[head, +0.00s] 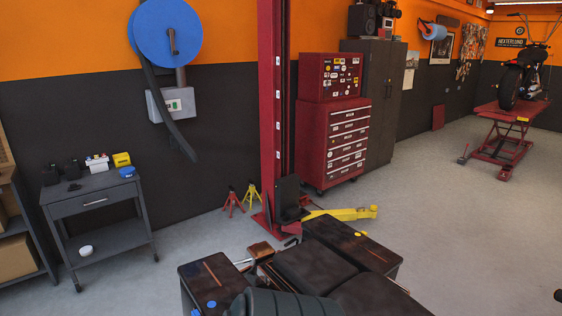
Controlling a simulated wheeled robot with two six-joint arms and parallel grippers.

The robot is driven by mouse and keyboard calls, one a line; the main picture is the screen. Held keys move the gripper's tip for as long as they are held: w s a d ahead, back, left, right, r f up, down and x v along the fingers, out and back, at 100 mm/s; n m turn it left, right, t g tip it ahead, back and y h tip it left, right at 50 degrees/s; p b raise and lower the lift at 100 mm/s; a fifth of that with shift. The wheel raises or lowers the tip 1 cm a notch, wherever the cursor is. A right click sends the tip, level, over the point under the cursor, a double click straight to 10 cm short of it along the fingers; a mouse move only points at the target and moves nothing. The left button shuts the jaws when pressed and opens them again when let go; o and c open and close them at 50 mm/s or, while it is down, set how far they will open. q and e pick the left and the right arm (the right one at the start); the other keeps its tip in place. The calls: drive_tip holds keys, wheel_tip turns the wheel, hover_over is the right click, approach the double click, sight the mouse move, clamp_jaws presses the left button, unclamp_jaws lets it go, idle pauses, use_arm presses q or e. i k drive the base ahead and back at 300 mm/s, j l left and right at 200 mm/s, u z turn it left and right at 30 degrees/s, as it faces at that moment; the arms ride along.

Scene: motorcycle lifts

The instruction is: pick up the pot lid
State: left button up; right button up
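I cannot pick out a pot lid for certain. A small round white object (86,250) lies on the lower shelf of the grey cart (92,199) at the left. A small blue object (127,172) sits at the right end of the cart's top. Both are too small to tell whether either is a lid. Neither of my grippers can be made out in the head view, and nothing is seen touching the cart.
The cart's top also holds a yellow item (122,159), a white item (97,162) and dark items. Dark boxy surfaces (350,240) fill the bottom centre. A red post (272,130) and red tool chest (335,140) stand behind.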

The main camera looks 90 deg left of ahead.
sight(73, 186)
drive_tip(key=u, duration=2.15)
